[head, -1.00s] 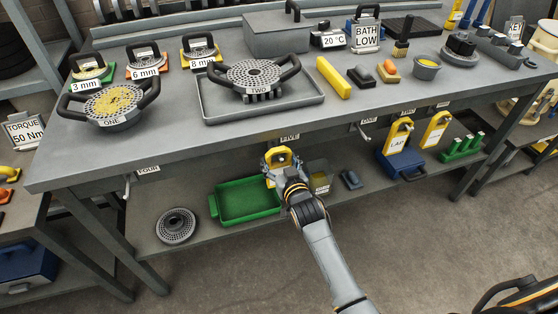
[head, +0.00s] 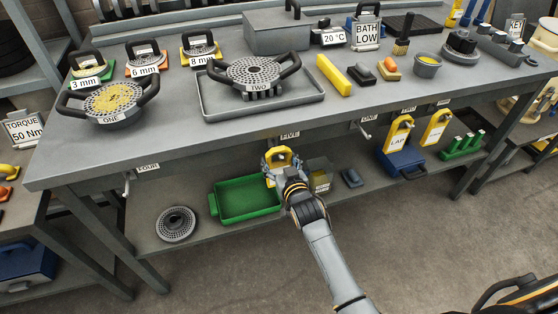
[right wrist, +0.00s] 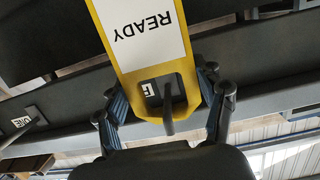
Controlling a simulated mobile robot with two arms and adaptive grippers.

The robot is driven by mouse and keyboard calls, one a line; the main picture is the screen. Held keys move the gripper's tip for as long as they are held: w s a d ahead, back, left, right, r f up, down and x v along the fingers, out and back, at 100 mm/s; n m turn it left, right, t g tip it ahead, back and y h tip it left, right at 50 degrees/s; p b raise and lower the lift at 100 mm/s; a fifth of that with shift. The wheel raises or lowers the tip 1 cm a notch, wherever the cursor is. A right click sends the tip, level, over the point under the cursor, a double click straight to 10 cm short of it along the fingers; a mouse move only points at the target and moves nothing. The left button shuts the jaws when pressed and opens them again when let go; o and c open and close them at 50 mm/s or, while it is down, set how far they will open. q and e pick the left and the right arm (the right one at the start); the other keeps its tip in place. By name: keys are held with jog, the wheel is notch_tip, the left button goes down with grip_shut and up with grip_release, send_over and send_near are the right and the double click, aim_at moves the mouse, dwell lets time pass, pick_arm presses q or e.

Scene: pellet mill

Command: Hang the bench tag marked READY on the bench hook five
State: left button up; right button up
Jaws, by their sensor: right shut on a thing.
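My right gripper (head: 279,163) is shut on the yellow bench tag (head: 282,154) below the bench's front edge, close under the label FIVE (head: 290,134). In the right wrist view the tag (right wrist: 183,68) shows READY upside down on a white panel, with my fingers (right wrist: 167,110) on both sides of its holed end. The grey peg of hook five (right wrist: 168,112) shows in the hole, and its end overlaps the hole's rim. It looks to be through the hole; whether the tag rests on it I cannot tell. My left gripper is out of view.
Hook four (head: 127,186) and hook one (head: 365,134) are bare. A LAP tag (head: 398,136) and another yellow tag (head: 436,128) hang at the right.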

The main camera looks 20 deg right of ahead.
jog(key=o, duration=1.5)
jog(key=shift+c, duration=0.2)
jog(key=shift+s, duration=0.1)
jog(key=s+r, duration=0.2)
jog(key=s, duration=1)
jog(key=s+f+g, duration=0.3)
jog(key=s+f, duration=0.2)
jog(key=f, duration=0.6)
jog(key=s+f+n+g, duration=0.15)
jog(key=s+f, duration=0.35)
jog(key=f, duration=0.6)
jog(key=s+f+g, duration=0.3)
jog(key=s+f, duration=0.2)
jog(key=f, duration=0.5)
jog(key=s+d+f+g, duration=0.2)
jog(key=s+f, duration=0.3)
jog(key=s, duration=0.4)
jog(key=s+d+f+g, duration=0.2)
jog(key=s+f, duration=0.3)
jog(key=s, duration=0.4)
jog(key=s+d+f+g, duration=0.2)
jog(key=s+f, duration=0.3)
jog(key=s, duration=0.5)
jog(key=shift+d+f+g+h, duration=0.3)
jog(key=shift+f+g, duration=0.05)
jog(key=shift+g, duration=0.3)
